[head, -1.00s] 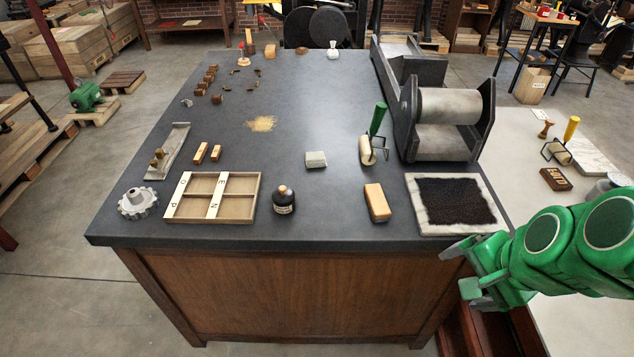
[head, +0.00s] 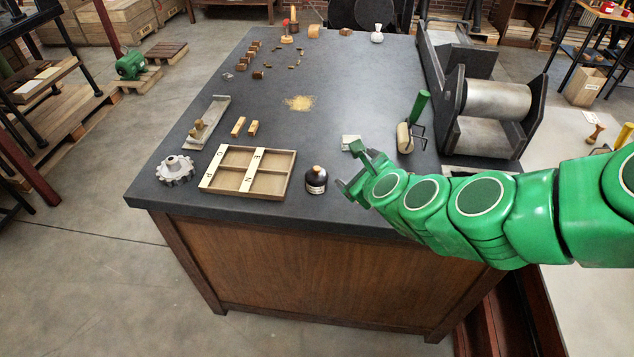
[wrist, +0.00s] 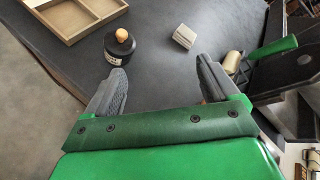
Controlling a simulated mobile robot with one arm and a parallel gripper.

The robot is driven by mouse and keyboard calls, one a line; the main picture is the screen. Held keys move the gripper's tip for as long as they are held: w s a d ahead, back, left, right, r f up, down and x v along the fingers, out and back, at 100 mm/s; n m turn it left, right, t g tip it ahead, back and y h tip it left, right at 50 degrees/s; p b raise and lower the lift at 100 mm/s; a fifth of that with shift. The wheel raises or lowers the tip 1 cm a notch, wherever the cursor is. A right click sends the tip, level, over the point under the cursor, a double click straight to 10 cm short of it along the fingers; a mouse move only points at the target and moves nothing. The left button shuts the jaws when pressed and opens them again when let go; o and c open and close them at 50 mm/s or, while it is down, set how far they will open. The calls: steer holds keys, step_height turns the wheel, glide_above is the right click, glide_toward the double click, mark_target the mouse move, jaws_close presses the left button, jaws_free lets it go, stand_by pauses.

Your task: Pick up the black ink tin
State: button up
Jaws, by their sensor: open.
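A squat, dark, round ink container (head: 316,181) with a pale label and an orange-brown stopper stands upright on the dark table. It looks more like a bottle than a tin. In the wrist view the same container (wrist: 119,50) is just beyond the left fingertip. My gripper (head: 350,167) is open and empty, just right of the container in the head view. In the wrist view the open jaws (wrist: 163,78) have clear tabletop between them. I cannot tell whether the left finger touches the container.
A wooden divided tray (head: 272,189) lies left of the container. A small pale block (head: 351,140) lies beyond my gripper. A green-handled roller (head: 405,138) and a large roller press (head: 490,115) stand to the right. The table's front edge is close.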

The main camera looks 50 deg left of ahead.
mark_target(317, 175)
steer(key=s+a+f+m+t, duration=0.1)
steer(key=a+f+m, duration=0.1)
steer(key=f+m, duration=0.1)
steer(key=s+a+f+m+t, duration=0.1)
steer(key=s+a+f+m, duration=0.1)
steer(key=f+m, duration=0.1)
steer(key=s+a+f+m+t, duration=0.1)
steer(key=s+a+f+m, duration=0.1)
steer(key=a+m, duration=0.1)
steer(key=shift+s+a+f+m+h, duration=0.1)
steer(key=shift+s+f+m+h, duration=0.05)
steer(key=shift+f+m+h, duration=0.2)
steer(key=shift+f+m+t, duration=0.35)
steer(key=shift+m+t, duration=0.1)
steer(key=shift+t, duration=0.05)
steer(key=shift+r+x, duration=0.2)
steer(key=shift+x, duration=3.65)
steer(key=shift+s+a, duration=0.1)
steer(key=shift+a, duration=0.1)
steer(key=c, duration=1.2)
steer(key=shift+r, duration=0.1)
steer(key=shift+c, duration=0.2)
steer(key=shift+r, duration=4.9)
